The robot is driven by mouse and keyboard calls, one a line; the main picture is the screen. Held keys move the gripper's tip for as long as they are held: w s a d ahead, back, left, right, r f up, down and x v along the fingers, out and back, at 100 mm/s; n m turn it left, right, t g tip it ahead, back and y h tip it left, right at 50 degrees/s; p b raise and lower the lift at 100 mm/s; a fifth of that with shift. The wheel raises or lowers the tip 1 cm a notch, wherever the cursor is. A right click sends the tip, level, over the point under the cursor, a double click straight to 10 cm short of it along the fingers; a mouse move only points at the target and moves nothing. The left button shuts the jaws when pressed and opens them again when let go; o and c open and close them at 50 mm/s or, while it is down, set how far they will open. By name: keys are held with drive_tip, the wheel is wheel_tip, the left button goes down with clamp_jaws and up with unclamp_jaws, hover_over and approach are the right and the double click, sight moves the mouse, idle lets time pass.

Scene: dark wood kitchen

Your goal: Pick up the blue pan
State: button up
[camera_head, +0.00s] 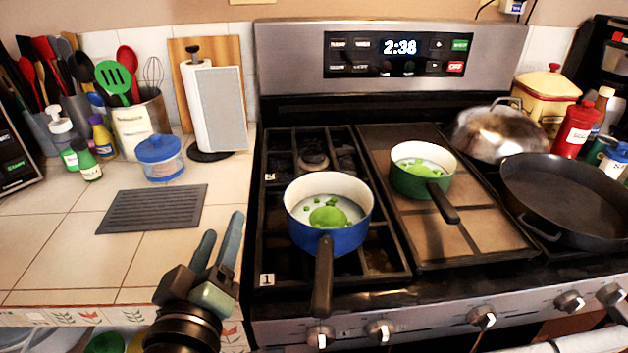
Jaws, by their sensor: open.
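The blue pan (345,238) stands upright on the left front burner grate of the stove. It has a cream inside with green pieces in it. Its dark handle (323,280) points toward the front edge of the stove. My gripper (222,238) is open and empty at the lower middle left. It is over the front of the tiled counter, to the left of the pan and apart from it. Its two fingers point up and away in the picture.
A green pan (408,183) stands right of the blue pan, with a black skillet (575,215) and a shiny metal lid (495,135) farther right. A dark grey mat (152,208) lies on the counter. A paper towel holder (214,110) and a blue-lidded jar (160,158) stand behind it.

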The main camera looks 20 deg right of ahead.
drive_tip(key=s+d+f+n+g+h+p, duration=0.1)
drive_tip(key=s+f+n+g+h+p, duration=0.2)
drive_tip(key=p, duration=0.5)
drive_tip(key=n+g+h+p, duration=0.2)
drive_tip(key=n+p, duration=0.1)
drive_tip(key=p, duration=0.7)
approach(320, 258)
drive_tip(key=x, duration=0.3)
drive_tip(key=p+x, duration=0.1)
drive_tip(key=x, duration=0.2)
drive_tip(key=p+x, duration=0.1)
drive_tip(key=x, duration=0.3)
drive_tip(key=shift+s+f, duration=0.1)
drive_tip(key=shift+f, duration=0.3)
clamp_jaws()
drive_tip(key=shift+r, duration=0.15)
